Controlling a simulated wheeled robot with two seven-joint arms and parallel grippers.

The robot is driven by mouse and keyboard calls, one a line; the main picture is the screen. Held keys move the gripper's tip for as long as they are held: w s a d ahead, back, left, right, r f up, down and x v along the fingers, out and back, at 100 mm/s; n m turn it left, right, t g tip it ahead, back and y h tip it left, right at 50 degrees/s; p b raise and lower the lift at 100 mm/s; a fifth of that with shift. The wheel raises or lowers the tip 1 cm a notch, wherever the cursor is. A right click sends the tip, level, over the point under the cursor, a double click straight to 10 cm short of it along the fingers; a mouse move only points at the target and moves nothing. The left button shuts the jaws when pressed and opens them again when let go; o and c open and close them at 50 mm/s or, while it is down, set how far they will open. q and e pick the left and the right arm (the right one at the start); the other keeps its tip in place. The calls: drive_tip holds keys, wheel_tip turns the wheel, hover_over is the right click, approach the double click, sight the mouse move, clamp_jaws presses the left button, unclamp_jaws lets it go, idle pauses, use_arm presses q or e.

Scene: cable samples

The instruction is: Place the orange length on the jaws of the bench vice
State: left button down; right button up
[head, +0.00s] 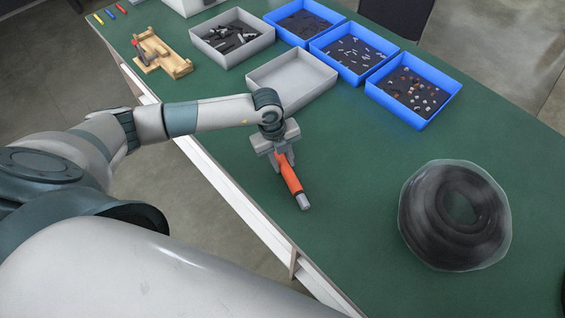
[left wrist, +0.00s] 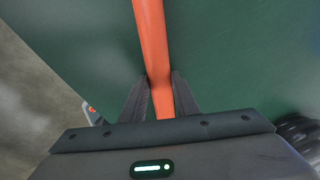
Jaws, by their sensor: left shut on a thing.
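My left gripper (head: 283,160) is shut on the orange length (head: 290,178), near its upper end, above the green bench top. The length slants down and right to a grey tip. In the left wrist view the orange length (left wrist: 152,50) runs up between the two dark fingers of the left gripper (left wrist: 162,88). A tan wooden fixture (head: 172,66) with a red and grey part stands far off at the bench's upper left. It may be the bench vice; I cannot tell its jaws clearly. My right gripper is not in view.
An empty grey tray (head: 262,84) lies just behind the gripper. A grey tray of dark parts (head: 207,47) and blue trays (head: 383,97) of small parts stand at the back. A wrapped black coil (head: 420,232) lies at the right. The bench edge runs along the left.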

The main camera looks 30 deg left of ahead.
sight(286, 163)
use_arm(q)
drive_tip(key=shift+r, duration=0.15)
drive_tip(key=shift+r+b, duration=0.5)
drive_tip(key=shift+r, duration=0.05)
wheel_tip(286, 163, up, 2)
drive_tip(key=shift+r+b, duration=0.25)
drive_tip(key=shift+b, duration=0.45)
drive_tip(key=s+d+r+b, duration=0.3)
drive_tip(key=s+d+r, duration=0.4)
drive_tip(key=s, duration=0.2)
drive_tip(key=shift+d, duration=0.25)
drive_tip(key=shift+w+r+m, duration=0.15)
drive_tip(key=shift+m, duration=0.15)
